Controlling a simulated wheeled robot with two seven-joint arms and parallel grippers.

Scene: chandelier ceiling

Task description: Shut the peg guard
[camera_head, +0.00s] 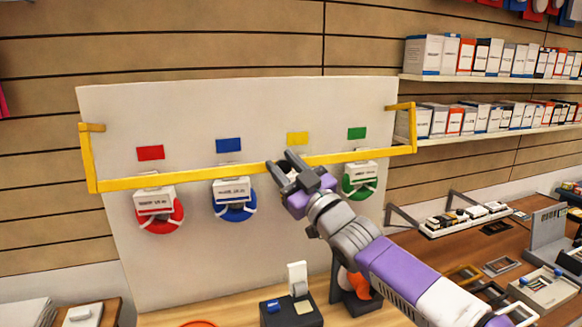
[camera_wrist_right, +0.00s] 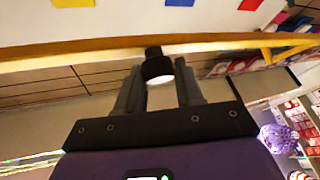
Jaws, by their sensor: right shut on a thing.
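The peg guard (camera_head: 200,171) is a yellow bar with short side arms. It stands across the front of a white board (camera_head: 190,110), below the colour patches. My right gripper (camera_head: 281,166) is at the bar, right of its middle. In the right wrist view, my right gripper (camera_wrist_right: 158,92) is shut on a dark knob with a pale end (camera_wrist_right: 157,68), which sits against the yellow bar (camera_wrist_right: 80,48). My left gripper is out of view.
Red, blue, yellow and green patches mark the board. Below are a dark box (camera_head: 290,312) with a white upright piece and an orange-and-dark object (camera_head: 357,290) on the wooden counter. Shelves of boxes (camera_head: 480,57) are at the right. Open space lies in front of the board's left side.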

